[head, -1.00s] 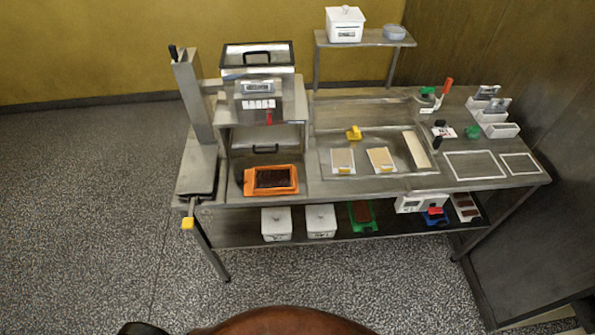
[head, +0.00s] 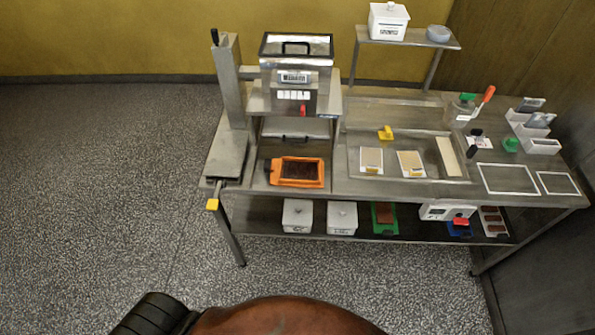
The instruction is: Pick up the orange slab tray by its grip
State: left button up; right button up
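The orange slab tray (head: 296,184) lies flat on the table's left part, in front of the opening under the steel machine. Neither of my grippers shows in the head view. Only a dark, ribbed part of mine and my reddish-brown body show at the bottom edge.
The steel machine (head: 292,75) rises behind the tray. A lever with a yellow knob (head: 212,204) juts out front left. White lidded boxes (head: 298,216) and a green tray (head: 384,218) sit on the lower shelf. Floor in front is clear.

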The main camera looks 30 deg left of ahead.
aim_at(288, 171)
jog(key=z, duration=0.95)
jog(key=i, duration=1.45)
jog(key=u, duration=1.65)
